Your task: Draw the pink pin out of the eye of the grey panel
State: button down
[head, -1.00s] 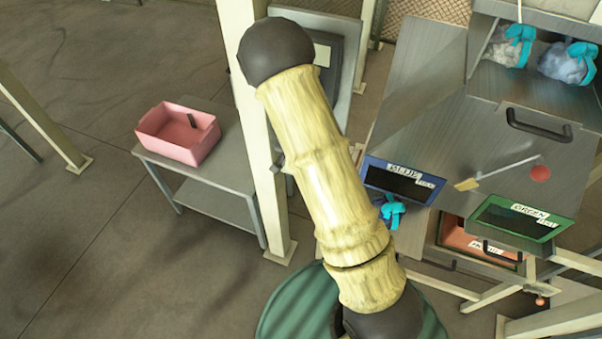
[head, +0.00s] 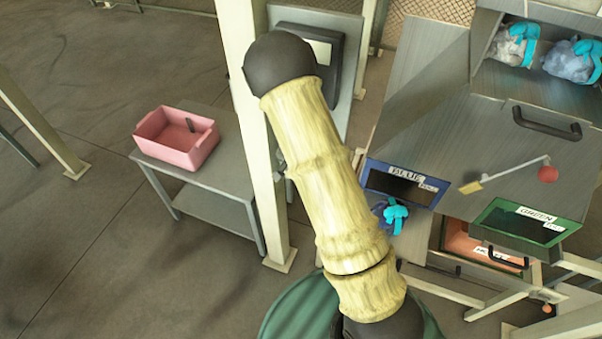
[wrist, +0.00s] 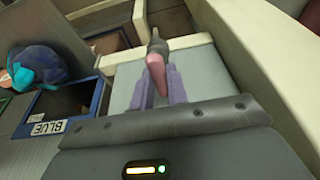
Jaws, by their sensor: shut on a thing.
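In the wrist view my gripper (wrist: 160,88) is shut on the pink pin (wrist: 157,75), which stands between the two purple fingers. A dark grey piece (wrist: 157,42) shows at the pin's far end; I cannot tell whether it is part of the pin or of an eye. A pale grey flat surface (wrist: 122,88) lies behind the fingers. I cannot tell whether it is the grey panel, or whether the pin is still in an eye. In the head view my arm covers the middle and hides the gripper and pin.
A blue-framed bin (head: 405,185) has a blue bag with teal straps (head: 393,215) by it. A green-framed bin (head: 525,228) and a lever with a red ball (head: 547,174) stand right. A pink crate (head: 176,137) sits on a side table. A pale post (head: 258,150) rises close beside my arm.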

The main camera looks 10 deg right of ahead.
jog(key=shift+r+p, duration=2.65)
jog(key=shift+r, duration=1.4)
notch_tip(320, 180, up, 4)
jog(key=p, duration=0.2)
jog(key=shift+p, duration=0.3)
